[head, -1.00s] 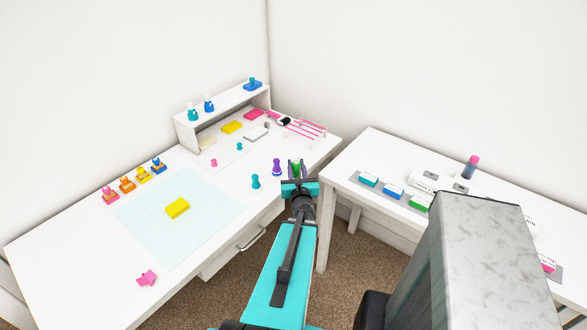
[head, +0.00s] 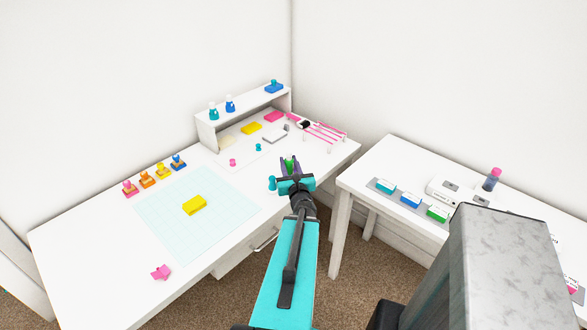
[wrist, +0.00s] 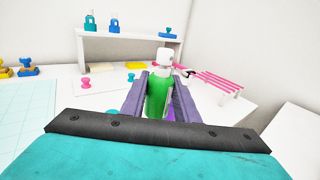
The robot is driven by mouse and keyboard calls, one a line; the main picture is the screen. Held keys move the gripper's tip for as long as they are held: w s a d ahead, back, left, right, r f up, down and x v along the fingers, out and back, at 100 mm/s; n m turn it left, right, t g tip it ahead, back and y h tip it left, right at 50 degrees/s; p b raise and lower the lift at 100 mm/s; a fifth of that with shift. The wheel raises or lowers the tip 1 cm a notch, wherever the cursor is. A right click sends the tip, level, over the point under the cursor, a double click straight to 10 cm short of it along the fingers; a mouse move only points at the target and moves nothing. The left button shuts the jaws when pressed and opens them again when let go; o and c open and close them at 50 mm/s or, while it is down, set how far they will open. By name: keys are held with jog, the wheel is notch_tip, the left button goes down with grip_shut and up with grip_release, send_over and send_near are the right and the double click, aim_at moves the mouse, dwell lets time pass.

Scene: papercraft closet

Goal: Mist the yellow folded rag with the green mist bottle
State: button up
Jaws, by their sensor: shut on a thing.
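My gripper (head: 290,166) is shut on the green mist bottle (wrist: 157,96), over the right part of the left desk. In the wrist view the bottle stands roughly upright between the fingers, with its white spray head (wrist: 164,57) above them. A yellow folded block (head: 194,205), which looks like the rag, lies on the pale gridded mat (head: 165,228), left of my gripper and apart from it. Another flat yellow piece (head: 251,128) lies beneath the small shelf; it also shows in the wrist view (wrist: 135,65).
A teal peg (head: 272,183) stands just left of my gripper. Several coloured stamps (head: 162,171) line the mat's back edge. A pink piece (head: 160,272) lies near the front. The shelf (head: 245,103) holds bottles. A pink-striped rack (head: 325,134) stands at the back right.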

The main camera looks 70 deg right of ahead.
jog(key=w+a+r+n+t+y, duration=0.3)
jog(key=w+a+y, duration=0.1)
jog(key=w+a, duration=0.55)
jog(key=w+a+r+n+t+y, duration=0.2)
jog(key=w+a+n+y, duration=0.25)
jog(key=w+a, duration=0.5)
jog(key=w+a+r+n+t+y, duration=0.3)
jog(key=w+a+y, duration=0.2)
jog(key=w+a, duration=0.5)
jog(key=w+a+r+n+g+y, duration=0.1)
jog(key=w+a+n+y, duration=0.3)
jog(key=a, duration=0.5)
jog(key=w+a+n+y, duration=0.2)
jog(key=w+a+y, duration=0.3)
jog(key=a, duration=0.5)
jog(key=a+n+g+y, duration=0.6)
jog(key=a+y, duration=0.1)
jog(key=a, duration=1.3)
jog(key=shift+s, duration=0.25)
jog(key=shift+a+f, duration=0.1)
